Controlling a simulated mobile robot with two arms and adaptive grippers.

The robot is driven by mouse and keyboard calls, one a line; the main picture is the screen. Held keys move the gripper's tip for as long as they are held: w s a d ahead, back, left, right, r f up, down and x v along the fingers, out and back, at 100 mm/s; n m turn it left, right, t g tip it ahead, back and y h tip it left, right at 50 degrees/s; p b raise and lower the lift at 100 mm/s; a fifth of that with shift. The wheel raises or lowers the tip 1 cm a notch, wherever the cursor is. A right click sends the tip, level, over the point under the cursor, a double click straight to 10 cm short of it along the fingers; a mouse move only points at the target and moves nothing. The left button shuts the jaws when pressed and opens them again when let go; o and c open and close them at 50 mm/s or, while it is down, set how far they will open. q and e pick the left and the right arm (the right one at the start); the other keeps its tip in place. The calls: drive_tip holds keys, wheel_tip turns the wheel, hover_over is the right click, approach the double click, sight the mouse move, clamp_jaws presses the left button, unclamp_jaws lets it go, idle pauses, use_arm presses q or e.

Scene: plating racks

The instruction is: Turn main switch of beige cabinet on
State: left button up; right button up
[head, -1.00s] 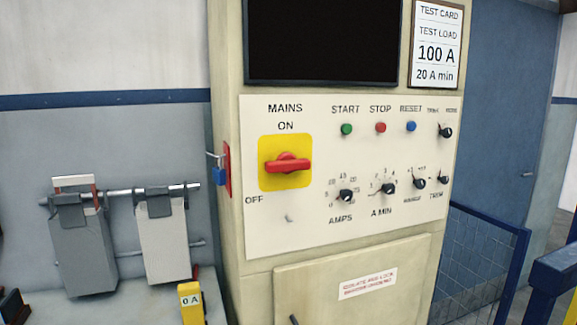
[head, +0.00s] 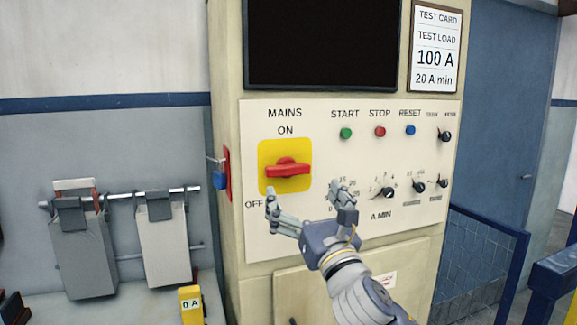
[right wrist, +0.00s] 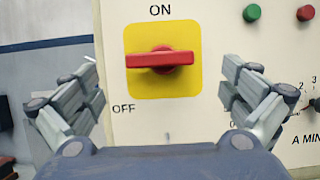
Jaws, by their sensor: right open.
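The beige cabinet (head: 226,120) has a white panel with a red main switch handle (head: 287,168) on a yellow square plate (head: 265,153). The handle lies horizontal, with ON printed above and OFF at the lower left. My right gripper (head: 302,190) is open in front of the panel, its fingers just below and either side of the switch. In the right wrist view the red handle (right wrist: 160,60) sits between the two spread fingers, a little above the middle, and nothing is held. My left gripper is not in view.
Start, stop and reset buttons (head: 380,131) and black knobs (head: 418,185) lie right of the switch. A blue padlock (head: 220,179) hangs on the cabinet's left side. Grey clamped blocks (head: 162,240) hang from a rail at left. A blue railing (head: 515,265) stands at right.

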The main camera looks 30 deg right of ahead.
sight(290, 170)
drive_tip(key=p+x, duration=0.2)
drive_tip(key=x, duration=0.5)
drive_tip(key=shift+w, duration=0.15)
drive_tip(key=shift+p+x, duration=0.35)
drive_tip(key=shift+x, duration=0.4)
drive_tip(key=shift+f, duration=0.1)
drive_tip(key=c, duration=1)
